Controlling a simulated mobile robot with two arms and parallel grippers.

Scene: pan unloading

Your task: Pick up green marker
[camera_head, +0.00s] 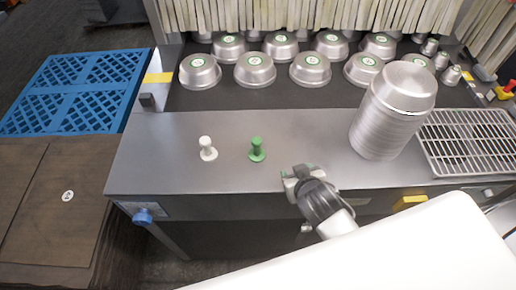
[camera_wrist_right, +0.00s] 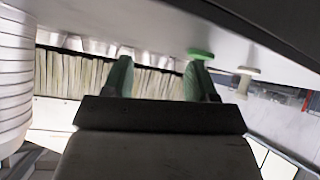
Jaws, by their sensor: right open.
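The green marker (camera_head: 257,149) stands upright on the grey table top, a small peg with a wide base and a knob. My right gripper (camera_head: 300,174) is open and empty, low at the table's front edge, to the right of the marker and nearer the front, apart from it. In the right wrist view, which looks upside down, the green marker's base (camera_wrist_right: 199,53) shows beyond one green fingertip, which hides its stem. The open jaws (camera_wrist_right: 160,68) have nothing between them. My left gripper is not in view.
A similar white marker (camera_head: 208,149) stands left of the green one. A tall stack of metal pans (camera_head: 381,125) stands to the right, beside a wire rack (camera_head: 468,140). Several upturned pans (camera_head: 255,70) sit behind. The table around the markers is clear.

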